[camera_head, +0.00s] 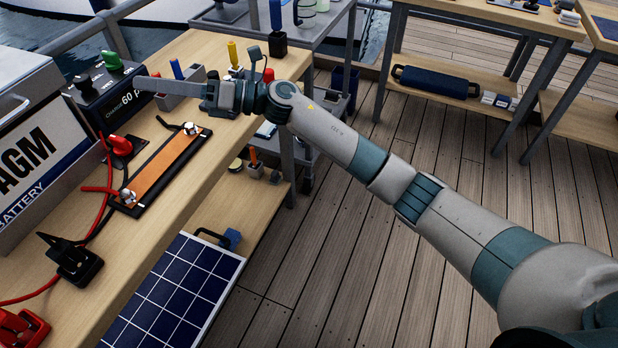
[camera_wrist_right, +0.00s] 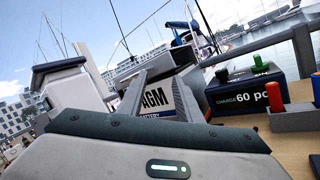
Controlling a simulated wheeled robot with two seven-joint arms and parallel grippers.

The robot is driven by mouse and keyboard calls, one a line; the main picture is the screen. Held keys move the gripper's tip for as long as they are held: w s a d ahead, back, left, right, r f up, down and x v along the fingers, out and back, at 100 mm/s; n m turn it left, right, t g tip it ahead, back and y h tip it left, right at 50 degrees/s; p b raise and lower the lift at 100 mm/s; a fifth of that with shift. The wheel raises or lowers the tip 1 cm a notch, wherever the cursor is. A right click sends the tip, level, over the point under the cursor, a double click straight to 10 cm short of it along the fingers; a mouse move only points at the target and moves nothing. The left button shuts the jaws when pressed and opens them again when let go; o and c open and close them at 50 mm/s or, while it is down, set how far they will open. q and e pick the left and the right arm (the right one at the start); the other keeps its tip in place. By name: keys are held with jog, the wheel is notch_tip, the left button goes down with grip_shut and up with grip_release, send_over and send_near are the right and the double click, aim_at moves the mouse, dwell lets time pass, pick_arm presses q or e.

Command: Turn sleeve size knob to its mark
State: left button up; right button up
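A dark box (camera_head: 110,98) with a "60" display stands on the bench beside the battery. A green knob (camera_head: 112,60) and a black knob (camera_head: 83,84) sit on its top. In the wrist view the box (camera_wrist_right: 250,97) is at the right, with the green knob (camera_wrist_right: 260,63) and the black knob (camera_wrist_right: 222,75). I cannot tell which is the sleeve size knob, and no mark is readable. My right gripper (camera_head: 142,83) reaches in from the right, its fingers near the box's right end. In the wrist view its fingers (camera_wrist_right: 160,82) are apart with nothing between them. My left gripper is not in view.
The large AGM battery (camera_head: 40,150) fills the bench's left. An orange strip (camera_head: 160,168), red clamps and cables lie on the bench. A solar panel (camera_head: 180,295) leans below the bench's edge.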

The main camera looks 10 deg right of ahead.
jog(key=w+d+f+m+t+h, duration=0.1)
jog(key=d+f+m+t+h, duration=0.55)
jog(key=m, duration=0.55)
jog(key=w+d+f+m+t+h, duration=0.1)
jog(key=d+f+m+t+h, duration=0.25)
jog(key=d+m+t, duration=0.75)
jog(key=s+d+f+m+g+h, duration=0.2)
jog(key=s+d+f+m+h, duration=0.2)
jog(key=f, duration=0.4)
jog(key=s+d+f+m+g+h, duration=0.3)
jog(key=s+d+f+m+h, duration=0.1)
jog(key=f+m, duration=0.4)
jog(key=shift+s+d+f+m+h, duration=0.15)
jog(key=shift+d+f+m+h, duration=0.35)
jog(key=shift+d, duration=0.4)
jog(key=shift+r, duration=0.1)
